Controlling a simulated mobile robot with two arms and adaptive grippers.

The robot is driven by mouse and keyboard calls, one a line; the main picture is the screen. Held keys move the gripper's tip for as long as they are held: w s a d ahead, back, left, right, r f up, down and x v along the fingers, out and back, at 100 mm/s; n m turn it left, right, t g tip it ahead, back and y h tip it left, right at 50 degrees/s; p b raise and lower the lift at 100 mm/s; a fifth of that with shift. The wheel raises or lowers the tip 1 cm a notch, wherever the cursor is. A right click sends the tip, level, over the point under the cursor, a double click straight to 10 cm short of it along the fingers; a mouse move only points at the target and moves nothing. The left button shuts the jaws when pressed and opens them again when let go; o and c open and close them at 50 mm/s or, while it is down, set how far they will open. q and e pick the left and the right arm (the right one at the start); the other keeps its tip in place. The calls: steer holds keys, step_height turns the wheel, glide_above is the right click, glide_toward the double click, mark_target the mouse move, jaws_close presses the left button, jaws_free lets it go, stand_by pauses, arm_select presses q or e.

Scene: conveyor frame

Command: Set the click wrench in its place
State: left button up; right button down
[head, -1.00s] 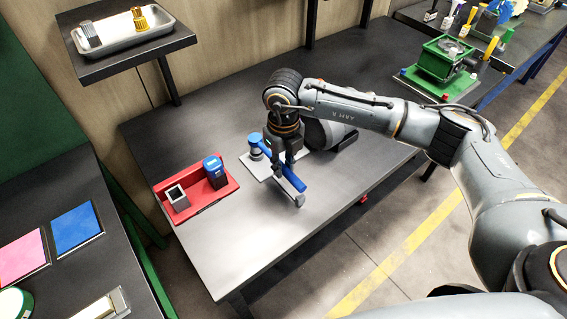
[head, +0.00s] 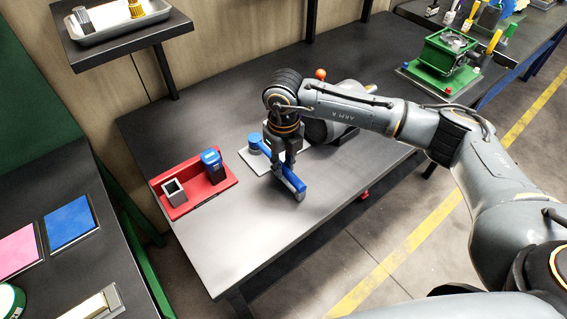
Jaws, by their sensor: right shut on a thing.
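My right gripper (head: 284,168) points down over the table and is shut on the click wrench (head: 296,183), a blue bar with a grey end toward the front. The wrench lies slanted under the fingers, which hide its middle. Behind it is a light grey plate (head: 251,160) on the table, partly covered by the gripper. A round blue part (head: 255,138) shows at the plate's back edge; I cannot tell whether it belongs to the wrench. I cannot tell whether the wrench touches the table. My left gripper is out of view.
A red tray (head: 216,189) with a blue block (head: 212,164) and a grey square holder (head: 174,191) stands left of the wrench. A dark grey cylinder (head: 338,100) lies behind the gripper. The front of the dark table (head: 235,240) is clear.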

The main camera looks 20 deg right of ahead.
steer(key=c, duration=1.1)
jaws_free()
step_height(320, 180, up, 12)
steer(key=shift+s, duration=0.15)
